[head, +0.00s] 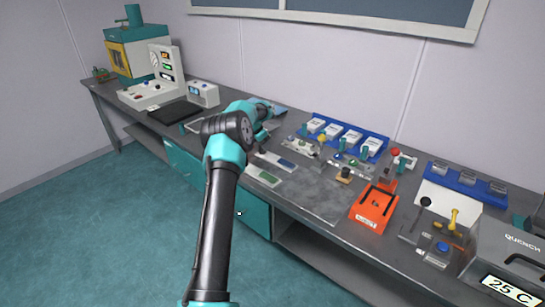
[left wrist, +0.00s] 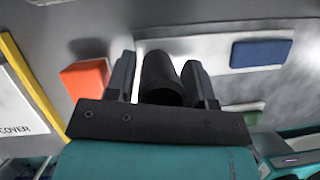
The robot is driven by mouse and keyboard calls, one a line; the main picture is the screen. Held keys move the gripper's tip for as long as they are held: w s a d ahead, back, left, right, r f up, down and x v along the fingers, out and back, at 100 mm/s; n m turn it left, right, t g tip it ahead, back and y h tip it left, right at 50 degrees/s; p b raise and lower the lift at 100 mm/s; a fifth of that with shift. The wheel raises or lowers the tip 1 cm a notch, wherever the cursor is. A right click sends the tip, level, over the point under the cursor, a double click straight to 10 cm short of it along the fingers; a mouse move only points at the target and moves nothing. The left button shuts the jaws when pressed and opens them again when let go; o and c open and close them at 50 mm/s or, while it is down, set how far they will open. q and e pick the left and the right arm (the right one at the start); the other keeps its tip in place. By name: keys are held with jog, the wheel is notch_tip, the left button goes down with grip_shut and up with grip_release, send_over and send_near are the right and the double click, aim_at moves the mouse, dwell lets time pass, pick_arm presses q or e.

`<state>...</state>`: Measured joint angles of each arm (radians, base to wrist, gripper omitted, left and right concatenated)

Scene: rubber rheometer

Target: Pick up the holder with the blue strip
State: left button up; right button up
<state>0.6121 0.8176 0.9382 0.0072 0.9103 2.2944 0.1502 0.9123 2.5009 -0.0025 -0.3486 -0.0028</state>
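The holder with the blue strip (head: 284,162) is a pale flat plate lying on the bench, just right of my left gripper (head: 262,134) in the head view. In the left wrist view its blue strip (left wrist: 261,53) shows at the upper right. A black cylindrical handle (left wrist: 162,80) at the plate's left end stands between the fingers of my left gripper (left wrist: 160,85). A narrow gap shows beside the left finger, so the fingers look open around the handle. My right gripper is out of view.
A similar holder with a green strip (head: 266,177) lies nearer the bench's front edge. An orange block (left wrist: 85,78) is left of the fingers in the wrist view. A blue rack (head: 347,135), an orange box (head: 374,208) and small tools stand to the right.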

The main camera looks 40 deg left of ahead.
pick_arm(q)
jog(key=c, duration=0.8)
jog(key=shift+o, duration=0.2)
jog(key=shift+r, duration=0.15)
jog(key=shift+r, duration=1.75)
jog(key=s+d, duration=0.3)
jog(key=d, duration=0.1)
jog(key=s+d+r, duration=0.1)
jog(key=s+d, duration=0.6)
jog(key=d, duration=0.1)
jog(key=shift+s+r, duration=0.15)
jog(key=shift+s, duration=0.15)
